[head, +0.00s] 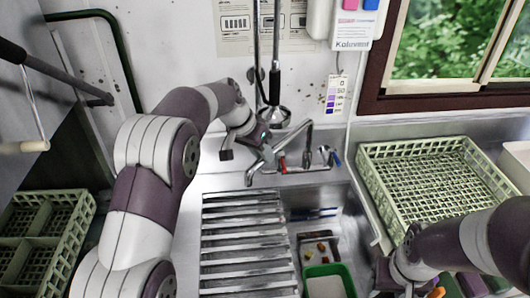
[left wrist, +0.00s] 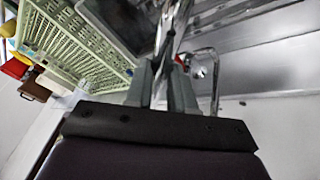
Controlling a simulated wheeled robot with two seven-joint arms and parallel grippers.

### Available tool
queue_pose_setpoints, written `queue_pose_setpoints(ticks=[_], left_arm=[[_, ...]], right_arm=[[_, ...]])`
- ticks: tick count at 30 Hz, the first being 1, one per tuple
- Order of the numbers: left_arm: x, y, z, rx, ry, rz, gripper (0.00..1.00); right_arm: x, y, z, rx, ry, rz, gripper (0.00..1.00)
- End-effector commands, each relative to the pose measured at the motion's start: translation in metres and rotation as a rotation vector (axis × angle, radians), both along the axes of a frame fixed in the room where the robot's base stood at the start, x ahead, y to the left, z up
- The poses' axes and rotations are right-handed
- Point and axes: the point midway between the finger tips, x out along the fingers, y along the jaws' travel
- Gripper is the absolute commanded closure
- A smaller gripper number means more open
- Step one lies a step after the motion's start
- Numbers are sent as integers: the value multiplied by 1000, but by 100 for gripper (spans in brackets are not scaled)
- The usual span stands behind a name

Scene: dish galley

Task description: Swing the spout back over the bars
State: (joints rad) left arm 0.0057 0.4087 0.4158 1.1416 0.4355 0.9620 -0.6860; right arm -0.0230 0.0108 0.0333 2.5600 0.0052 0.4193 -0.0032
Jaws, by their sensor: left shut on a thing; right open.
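The chrome spout (head: 262,165) runs left from the mixer tap at the back of the sink. Its bent-down end lies near the back edge of the metal bars (head: 240,240), which cover the left part of the sink. My left gripper (head: 262,140) is at the spout from behind and above. In the left wrist view its two fingers (left wrist: 160,85) are shut on a shiny metal piece, apparently the spout. The exact contact is partly hidden. My right gripper (head: 395,284) is open low at the right, beside the sink, its fingertips hardly visible.
A spray head (head: 276,116) hangs above the tap. Red and blue tap handles flank the mixer. A green tub (head: 347,270) and small items lie in the open basin right of the bars. A green crate (head: 372,200) stands right of the sink; another crate (head: 86,205) is lower left.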

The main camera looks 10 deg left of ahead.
Motion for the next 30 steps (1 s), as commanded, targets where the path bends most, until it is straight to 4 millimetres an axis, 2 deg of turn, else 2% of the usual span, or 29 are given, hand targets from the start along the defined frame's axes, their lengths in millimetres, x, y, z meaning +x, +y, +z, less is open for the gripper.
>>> queue_pose_setpoints(ticks=[7, 8, 10, 20, 23, 30], left_arm=[[2, 1, 2, 4, -10, -2, 100], [2, 1, 3, 5, -10, -2, 74], [1, 1, 2, 4, -10, -2, 52], [0, 2, 7, 3, -5, -1, 52], [-4, 7, 26, 2, -6, 0, 52], [-20, 31, 90, 1, -6, 2, 52]], right_arm=[[0, 0, 0, 0, 0, 0, 52], [0, 0, 0, 0, 0, 0, 52], [0, 0, 0, 0, 0, 0, 52], [0, 0, 5, 0, 0, 0, 52], [0, 0, 20, 0, 0, 0, 52], [0, 0, 71, 0, 0, 0, 52]])
